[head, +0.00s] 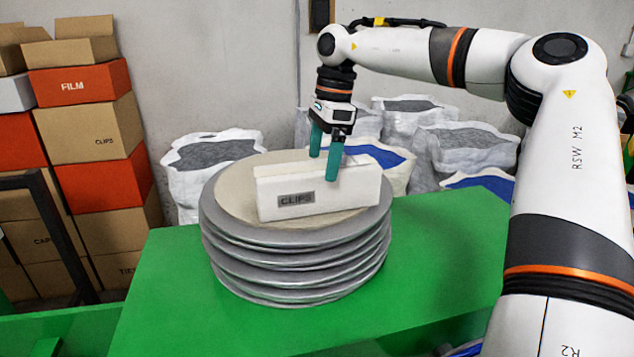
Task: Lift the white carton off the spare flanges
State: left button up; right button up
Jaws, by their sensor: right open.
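The white carton (345,196), a long low box with a grey CLIPS label, lies on top of the spare flanges (297,268). The flanges are a stack of several grey metal discs with a beige top face, on a green surface. My right gripper (324,166) points down from above at the carton's right half. Its two teal fingers are apart. The nearer finger overlaps the carton's top and front in the picture; the other finger's tip shows at or behind the top edge. Whether they touch the carton is unclear. My left gripper is not in view.
The green surface (440,255) is clear around the stack. Bags with grey and blue contents (215,165) stand behind it along the wall. Brown and orange boxes (95,135) are stacked at the left, with a dark frame (60,225) in front.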

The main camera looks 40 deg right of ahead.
aim_at(317, 166)
jog(key=f+p, duration=0.2)
jog(key=w+a+f+p, duration=0.1)
jog(key=f, duration=0.1)
jog(key=shift+s+f, duration=0.1)
jog(key=shift+f, duration=0.35)
jog(key=shift+c, duration=0.4)
jog(key=c, duration=1.5)
jog(key=shift+c, duration=0.9)
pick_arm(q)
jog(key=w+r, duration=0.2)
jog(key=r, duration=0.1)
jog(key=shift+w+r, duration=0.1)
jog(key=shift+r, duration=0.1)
pick_arm(e)
jog(key=shift+w, duration=0.2)
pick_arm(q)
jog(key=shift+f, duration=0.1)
pick_arm(e)
jog(key=shift+r, duration=0.2)
